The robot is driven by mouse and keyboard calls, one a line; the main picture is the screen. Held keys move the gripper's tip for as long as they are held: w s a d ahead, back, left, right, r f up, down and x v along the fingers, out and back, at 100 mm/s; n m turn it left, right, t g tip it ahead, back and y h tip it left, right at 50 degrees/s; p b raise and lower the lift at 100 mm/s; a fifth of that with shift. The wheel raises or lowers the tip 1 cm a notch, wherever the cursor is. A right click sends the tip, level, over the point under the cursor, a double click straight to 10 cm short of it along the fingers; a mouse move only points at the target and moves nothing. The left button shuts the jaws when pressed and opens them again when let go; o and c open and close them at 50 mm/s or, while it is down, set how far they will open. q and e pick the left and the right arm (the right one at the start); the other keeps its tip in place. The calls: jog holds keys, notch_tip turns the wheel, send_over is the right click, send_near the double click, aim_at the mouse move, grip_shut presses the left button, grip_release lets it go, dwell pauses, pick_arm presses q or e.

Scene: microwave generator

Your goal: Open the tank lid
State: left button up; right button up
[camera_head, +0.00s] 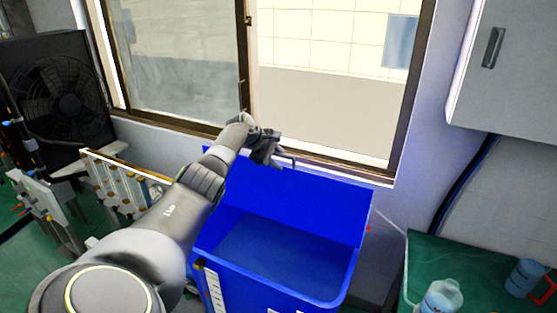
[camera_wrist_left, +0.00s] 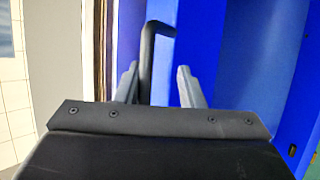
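The blue tank (camera_head: 275,288) stands below the window, and I can see into its open top. Its blue lid (camera_head: 310,200) is raised, leaning up at the back toward the window; it also fills the right of the left wrist view (camera_wrist_left: 232,60). A dark bent handle (camera_head: 290,158) is at the lid's upper edge. My left gripper (camera_head: 276,154) is at this handle. In the left wrist view the handle (camera_wrist_left: 147,58) stands between the two spread fingers, nearer the left one, with a gap to the right finger. My right gripper is not in view.
The window frame (camera_head: 320,168) is close behind the lid. A black fan (camera_head: 68,88) and a panel with bottles or fittings (camera_head: 115,185) are on the left. A green table (camera_head: 450,255) with bottles (camera_head: 440,297) is at right, below a wall cabinet (camera_head: 510,75).

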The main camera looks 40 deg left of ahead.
pick_arm(q)
jog(key=shift+s+f, duration=0.1)
jog(key=shift+f, duration=0.05)
jog(key=b+v, duration=0.4)
jog(key=v, duration=1.3)
jog(key=shift+r+b, duration=0.3)
jog(key=shift+r, duration=0.05)
